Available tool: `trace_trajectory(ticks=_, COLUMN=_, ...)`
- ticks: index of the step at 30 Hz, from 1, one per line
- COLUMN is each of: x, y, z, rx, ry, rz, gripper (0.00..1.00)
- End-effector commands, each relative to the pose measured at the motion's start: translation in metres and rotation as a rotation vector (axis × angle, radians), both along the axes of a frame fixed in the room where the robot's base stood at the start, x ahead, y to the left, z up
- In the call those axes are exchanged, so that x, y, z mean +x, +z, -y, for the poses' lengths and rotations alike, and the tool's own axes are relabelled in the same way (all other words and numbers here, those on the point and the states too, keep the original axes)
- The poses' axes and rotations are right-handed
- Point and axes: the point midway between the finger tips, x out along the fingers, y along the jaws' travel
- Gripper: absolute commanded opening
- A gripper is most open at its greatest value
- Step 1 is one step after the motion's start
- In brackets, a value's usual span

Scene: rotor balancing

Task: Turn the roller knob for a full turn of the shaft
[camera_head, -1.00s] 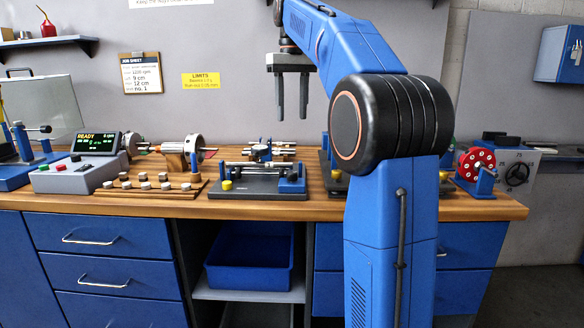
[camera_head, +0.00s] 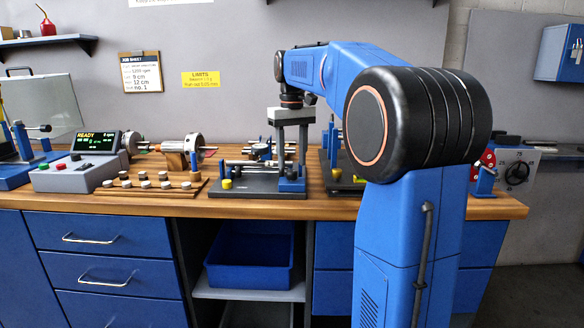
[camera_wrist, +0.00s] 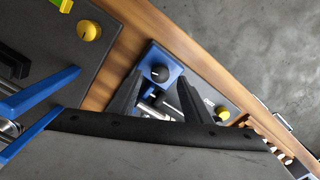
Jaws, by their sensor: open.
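A dark base plate (camera_head: 255,190) on the bench carries a metal shaft (camera_head: 240,163) and a blue block (camera_head: 292,185) at its right end. In the wrist view a round black knob with a light pointer mark (camera_wrist: 160,74) sits on the blue block (camera_wrist: 171,62). My gripper (camera_head: 289,163) points down over this end of the plate, its fingers open and apart. In the wrist view the gripper (camera_wrist: 161,83) has one fingertip on each side of the knob, with a gap to both. Whether the fingertips are level with the knob is not clear. Part of the shaft shows between the fingers.
A yellow knob (camera_head: 226,184) is on the plate's left front. To the right stands another dark fixture with a yellow knob (camera_wrist: 89,31) and blue arms (camera_wrist: 38,95). A control box (camera_head: 88,173) reads READY. A rotor (camera_head: 193,145) stands behind several weights (camera_head: 145,184).

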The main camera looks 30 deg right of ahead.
Motion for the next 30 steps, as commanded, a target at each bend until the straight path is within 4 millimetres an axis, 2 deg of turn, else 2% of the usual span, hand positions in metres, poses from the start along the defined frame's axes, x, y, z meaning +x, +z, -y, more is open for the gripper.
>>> trace_trajectory(ticks=3, x=-0.001, y=-0.016, z=0.0, rx=0.0, ry=0.0, rz=-0.001, gripper=0.45)
trace_trajectory(ticks=7, x=0.0, y=-0.026, z=0.0, rx=0.0, ry=0.0, rz=0.0, gripper=0.45)
trace_trajectory(ticks=18, x=0.0, y=-0.03, z=0.0, rx=0.0, ry=0.0, rz=0.001, gripper=0.45)
trace_trajectory(ticks=19, x=0.0, y=-0.03, z=0.0, rx=0.0, ry=0.0, rz=0.001, gripper=0.42)
trace_trajectory(ticks=24, x=0.0, y=-0.03, z=0.0, rx=0.0, ry=0.0, rz=0.001, gripper=0.03)
trace_trajectory(ticks=30, x=0.0, y=-0.03, z=0.0, rx=0.0, ry=-0.008, rz=0.001, gripper=0.04)
